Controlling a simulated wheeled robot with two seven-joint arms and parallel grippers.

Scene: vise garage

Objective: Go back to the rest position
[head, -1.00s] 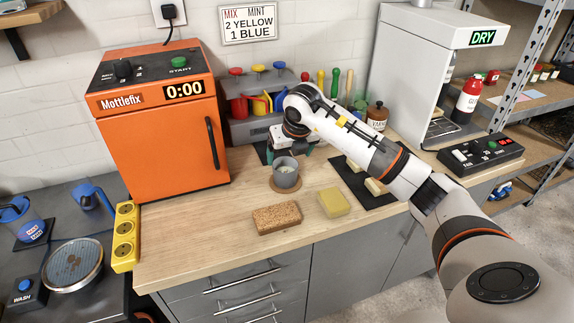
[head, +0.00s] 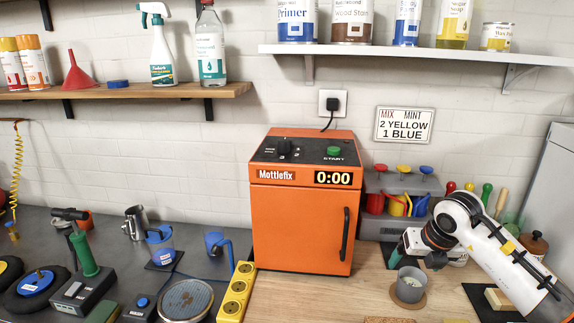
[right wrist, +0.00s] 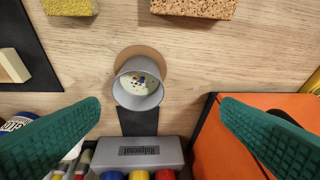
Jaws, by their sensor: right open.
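My right gripper (head: 415,258) has green fingers and is open and empty. In the head view it hangs just behind and above a grey cup (head: 411,287) on a round cork coaster (head: 404,303). In the right wrist view the two fingers (right wrist: 160,112) are spread wide, with the cup (right wrist: 138,86) beyond them, between their tips. The cup stands upright and holds small yellow and blue bits. My left gripper is not in view.
An orange Mottlefix machine (head: 301,222), its door shut and display at 0:00, stands left of the gripper. A grey dispenser (head: 402,183) with red, yellow and blue knobs is behind it. A sponge (right wrist: 70,7) and a cork block (right wrist: 195,8) lie on the wooden bench.

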